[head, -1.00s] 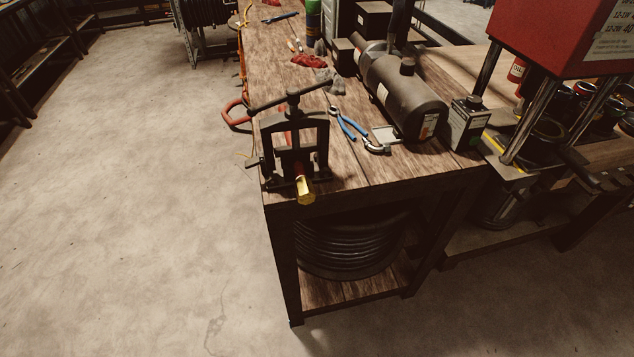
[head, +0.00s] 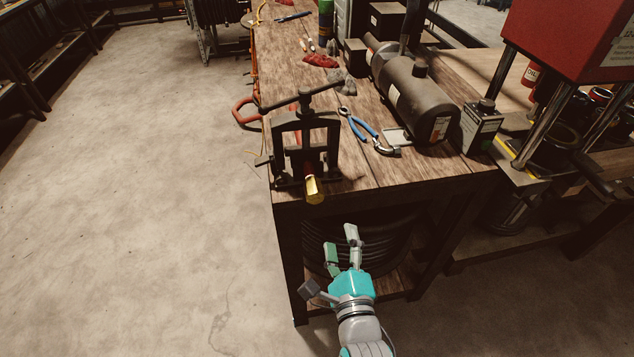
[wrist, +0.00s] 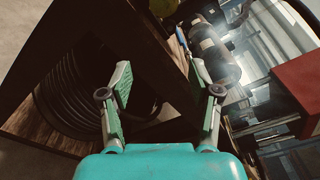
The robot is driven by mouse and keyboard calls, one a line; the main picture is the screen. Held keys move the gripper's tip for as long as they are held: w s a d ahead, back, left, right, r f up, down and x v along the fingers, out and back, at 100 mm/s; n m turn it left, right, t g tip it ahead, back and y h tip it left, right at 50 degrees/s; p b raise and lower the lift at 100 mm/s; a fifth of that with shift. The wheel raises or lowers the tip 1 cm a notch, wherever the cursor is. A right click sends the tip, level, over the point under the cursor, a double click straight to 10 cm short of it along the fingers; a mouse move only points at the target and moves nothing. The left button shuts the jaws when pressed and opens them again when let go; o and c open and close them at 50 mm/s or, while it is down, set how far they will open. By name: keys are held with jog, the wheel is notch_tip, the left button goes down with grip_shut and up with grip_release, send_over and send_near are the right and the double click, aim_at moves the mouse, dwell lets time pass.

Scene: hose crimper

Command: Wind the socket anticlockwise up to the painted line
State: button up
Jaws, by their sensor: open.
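The brass-coloured socket (head: 314,190) sticks out toward me from the dark vise (head: 306,137) at the bench's front left corner. A short red piece (head: 308,168) shows just behind it. A yellowish shape (wrist: 163,7) at the top edge of the wrist view looks like the socket, cut off by the frame. I cannot make out the painted line. My gripper (head: 341,240) is in front of the bench, below the socket and a little right of it in the head view. Its fingers are apart and empty, also in the wrist view (wrist: 160,72), and touch nothing.
The wooden bench (head: 400,180) carries blue-handled pliers (head: 358,125), a grey clamp and a dark cylinder (head: 420,100). A coiled black hose (head: 385,245) lies on the shelf beneath. A red press (head: 565,40) stands at right. The floor at left is clear.

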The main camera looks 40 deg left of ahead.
jog(key=m+g+y, duration=0.1)
send_near(312, 183)
jog(key=shift+w+a+f, duration=0.2)
jog(key=shift+f, duration=0.25)
jog(key=shift+w+a+f, duration=0.2)
jog(key=shift+w+f, duration=0.05)
jog(key=shift+f, duration=0.2)
jog(key=x, duration=1)
jog(key=shift+w+a, duration=0.15)
jog(key=shift+w, duration=0.05)
jog(key=c, duration=1.2)
